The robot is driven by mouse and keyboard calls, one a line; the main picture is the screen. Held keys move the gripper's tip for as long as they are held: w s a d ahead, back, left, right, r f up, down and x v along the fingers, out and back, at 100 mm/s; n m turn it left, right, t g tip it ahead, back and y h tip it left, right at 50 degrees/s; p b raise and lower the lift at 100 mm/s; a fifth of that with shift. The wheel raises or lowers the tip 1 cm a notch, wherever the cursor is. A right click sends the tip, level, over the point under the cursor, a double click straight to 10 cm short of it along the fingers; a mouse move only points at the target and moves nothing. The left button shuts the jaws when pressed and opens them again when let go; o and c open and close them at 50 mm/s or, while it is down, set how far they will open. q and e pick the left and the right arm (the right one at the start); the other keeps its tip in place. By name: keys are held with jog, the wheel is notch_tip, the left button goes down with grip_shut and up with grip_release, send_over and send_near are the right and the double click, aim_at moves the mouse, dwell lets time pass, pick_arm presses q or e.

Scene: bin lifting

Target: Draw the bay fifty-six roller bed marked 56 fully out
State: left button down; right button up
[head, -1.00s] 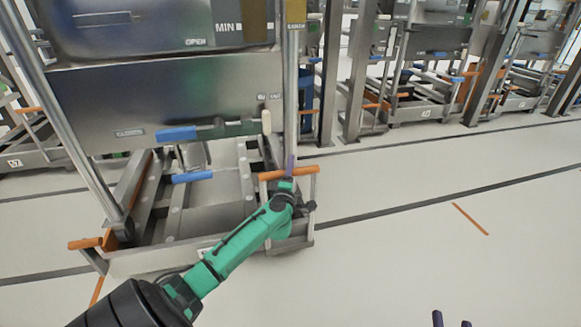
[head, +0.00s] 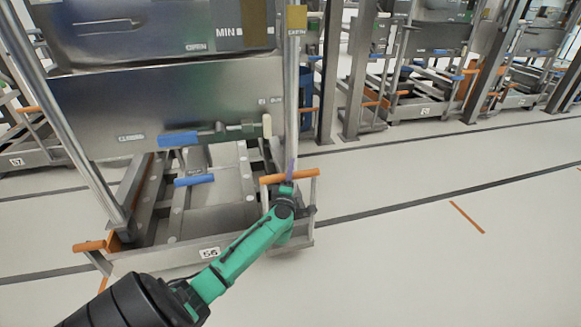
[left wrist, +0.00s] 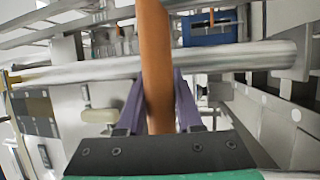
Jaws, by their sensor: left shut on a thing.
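The roller bed marked 56 (head: 150,262) is a low grey steel frame under the steel bin housing, with rollers inside. Its label 56 (head: 210,253) is on the front rail, beside my left forearm. It has an orange handle at its front right (head: 311,173) and another at its front left (head: 88,246). My left gripper (head: 290,172) is shut on the right orange handle. In the left wrist view the purple fingers (left wrist: 160,105) stand on both sides of the orange bar (left wrist: 156,50). My right gripper is out of view.
A blue-handled lever (head: 178,139) is on the housing, with another blue handle (head: 194,180) below it. Steel posts (head: 330,75) stand to the right. Bed 57 (head: 25,160) is at the left. The light floor in front is clear, with dark lines and an orange mark (head: 467,217).

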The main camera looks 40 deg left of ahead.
pick_arm(q)
jog(key=shift+d+f, duration=0.3)
jog(key=shift+f, duration=0.1)
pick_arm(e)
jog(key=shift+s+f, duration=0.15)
pick_arm(q)
jog(key=c, duration=1)
grip_release()
jog(key=o, duration=0.4)
jog(key=shift+r, duration=0.25)
jog(key=shift+s, duration=0.15)
jog(key=shift+s+d, duration=0.15)
jog(key=shift+s, duration=0.1)
jog(key=p+v, duration=0.3)
jog(key=v, duration=1)
jog(key=shift+s+d+p, duration=0.2)
jog(key=shift+s+p, duration=0.1)
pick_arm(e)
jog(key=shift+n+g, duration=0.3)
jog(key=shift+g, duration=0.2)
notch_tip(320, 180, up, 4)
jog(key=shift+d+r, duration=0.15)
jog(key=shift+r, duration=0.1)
